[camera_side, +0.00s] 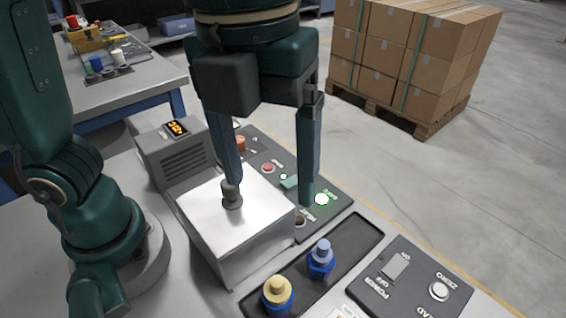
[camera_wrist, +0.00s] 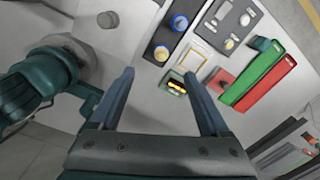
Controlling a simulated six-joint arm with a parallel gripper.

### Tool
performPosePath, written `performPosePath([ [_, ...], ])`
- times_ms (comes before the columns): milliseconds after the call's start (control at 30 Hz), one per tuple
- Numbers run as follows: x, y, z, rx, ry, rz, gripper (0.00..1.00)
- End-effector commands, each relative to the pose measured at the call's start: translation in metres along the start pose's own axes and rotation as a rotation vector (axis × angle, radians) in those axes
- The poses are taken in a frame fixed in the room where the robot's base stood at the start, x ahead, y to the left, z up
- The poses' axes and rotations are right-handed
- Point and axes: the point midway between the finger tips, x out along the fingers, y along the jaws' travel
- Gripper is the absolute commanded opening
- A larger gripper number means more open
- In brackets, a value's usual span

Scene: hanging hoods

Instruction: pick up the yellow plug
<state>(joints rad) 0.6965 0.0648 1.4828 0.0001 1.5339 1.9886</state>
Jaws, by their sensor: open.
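The yellow plug (camera_side: 278,291) has a yellow top and a blue lower part. It stands upright in a dark tray (camera_side: 352,250) in the side view. In the wrist view the yellow plug (camera_wrist: 161,53) shows just beyond the gap between the fingertips. My gripper (camera_side: 268,193) is open and empty, pointing down, with its fingers behind the plug and apart from it in the side view. It also shows open in the wrist view (camera_wrist: 159,73). The left fingertip lies close to a grey knob in the side view; I cannot tell its exact gap.
A blue plug (camera_side: 321,256) stands beside the yellow one in the tray. A pale metal box (camera_side: 250,225) with the grey knob (camera_side: 232,196) on top is to the left. A digital display (camera_side: 177,128) and switch panels (camera_side: 405,280) surround the area. Stacked cartons (camera_side: 410,50) are far behind.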

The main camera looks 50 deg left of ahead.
Motion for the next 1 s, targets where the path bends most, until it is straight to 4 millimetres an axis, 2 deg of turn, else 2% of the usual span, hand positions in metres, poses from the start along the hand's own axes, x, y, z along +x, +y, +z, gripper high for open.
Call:
performPosePath([
  [300, 0.011, -0.016, -0.021, 0.397, 0.038, 0.055, 0.8],
  [667, 0.064, -0.012, -0.022, 0.383, 0.038, 0.055, 0.8],
  [900, 0.111, -0.009, -0.023, 0.382, 0.038, 0.055, 0.8],
  [1000, 0.12, -0.009, -0.023, 0.382, 0.036, 0.053, 0.8],
])
